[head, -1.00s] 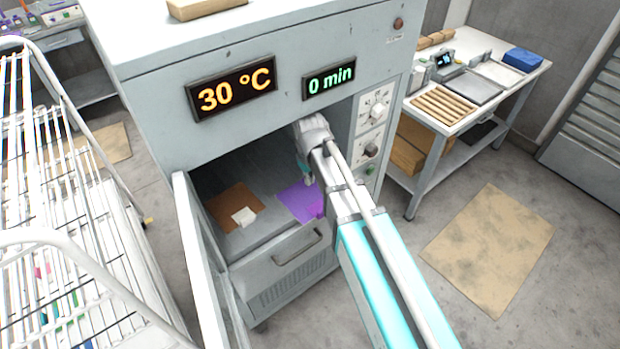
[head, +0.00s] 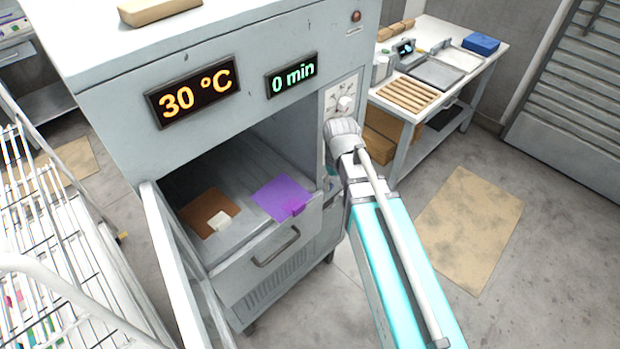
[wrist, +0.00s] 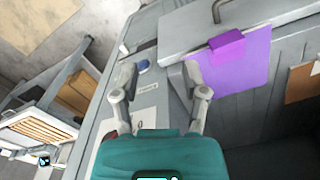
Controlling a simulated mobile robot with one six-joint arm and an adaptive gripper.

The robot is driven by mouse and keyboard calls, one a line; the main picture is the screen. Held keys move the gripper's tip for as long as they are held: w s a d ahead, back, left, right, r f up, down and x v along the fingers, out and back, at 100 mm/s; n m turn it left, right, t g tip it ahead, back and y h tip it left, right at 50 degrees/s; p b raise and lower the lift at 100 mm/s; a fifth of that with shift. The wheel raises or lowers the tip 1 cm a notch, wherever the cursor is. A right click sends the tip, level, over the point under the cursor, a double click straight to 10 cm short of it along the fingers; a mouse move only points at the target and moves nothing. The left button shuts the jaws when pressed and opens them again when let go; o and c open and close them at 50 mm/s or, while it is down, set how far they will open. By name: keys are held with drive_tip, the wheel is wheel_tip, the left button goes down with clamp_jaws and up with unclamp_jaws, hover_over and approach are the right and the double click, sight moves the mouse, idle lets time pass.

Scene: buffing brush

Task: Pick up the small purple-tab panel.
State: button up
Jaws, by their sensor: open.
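The purple panel (head: 282,198) lies flat on the floor of the open oven chamber, near its front right edge. Its small purple tab (head: 294,209) is at the front edge of the chamber. In the wrist view the panel (wrist: 240,65) and its raised tab (wrist: 227,46) are just right of my gripper (wrist: 160,84). The gripper is open and empty, its fingers over the oven's front right side, apart from the panel. In the head view my arm hides most of the gripper.
A brown panel with a whitish tab (head: 209,213) lies left in the chamber. The oven door (head: 180,270) stands open at left, beside a white wire rack (head: 60,230). The control-panel side of the oven is close to my gripper. A bench (head: 430,80) stands at right.

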drive_tip(key=s+d+m, duration=0.2)
drive_tip(key=d, duration=0.5)
drive_tip(key=s+d+m, duration=0.3)
drive_tip(key=d, duration=0.5)
drive_tip(key=shift+s+d, duration=0.2)
drive_tip(key=shift+s, duration=0.15)
